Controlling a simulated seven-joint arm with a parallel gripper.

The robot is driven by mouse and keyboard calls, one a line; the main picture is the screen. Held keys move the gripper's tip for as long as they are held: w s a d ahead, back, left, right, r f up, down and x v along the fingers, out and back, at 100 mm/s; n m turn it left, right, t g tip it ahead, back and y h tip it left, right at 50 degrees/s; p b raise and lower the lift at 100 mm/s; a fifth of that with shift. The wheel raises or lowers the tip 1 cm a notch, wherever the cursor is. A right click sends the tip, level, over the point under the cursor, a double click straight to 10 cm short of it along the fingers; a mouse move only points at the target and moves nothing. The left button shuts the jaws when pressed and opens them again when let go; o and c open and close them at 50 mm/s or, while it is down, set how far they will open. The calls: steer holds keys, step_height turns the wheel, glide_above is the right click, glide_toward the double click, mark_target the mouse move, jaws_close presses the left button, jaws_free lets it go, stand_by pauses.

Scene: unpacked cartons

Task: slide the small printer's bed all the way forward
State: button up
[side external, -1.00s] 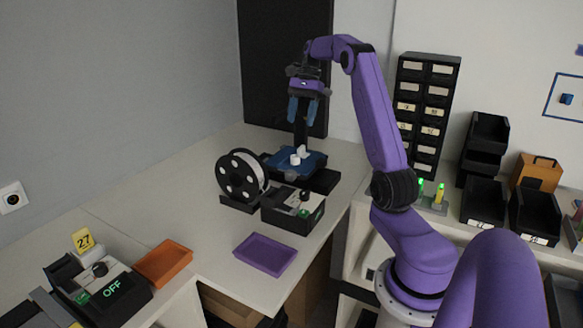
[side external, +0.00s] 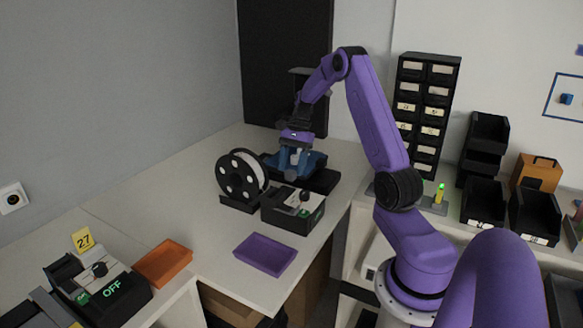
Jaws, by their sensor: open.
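The small printer stands on the table near the dark panel, behind the filament spool. Its blue bed (side external: 315,161) is partly hidden by my gripper. My gripper (side external: 292,170) is open and points down at the front part of the bed. The white printed pieces seen on the bed are now mostly hidden behind the fingers. I cannot tell whether the fingers touch the bed or a piece on it.
A spool of white filament (side external: 241,176) stands left of the printer. A dark control box (side external: 292,210) sits in front of it. A purple tray (side external: 265,254) and an orange tray (side external: 163,263) lie nearer. The table's left middle is clear.

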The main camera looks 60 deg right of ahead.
steer(key=shift+a+f, duration=0.2)
steer(key=shift+f, duration=0.25)
jaws_close()
steer(key=shift+s, duration=3.1)
steer(key=shift+c, duration=0.9)
jaws_free()
steer(key=shift+o, duration=0.9)
steer(key=shift+r, duration=0.1)
steer(key=v, duration=1.7)
steer(key=shift+d, duration=0.2)
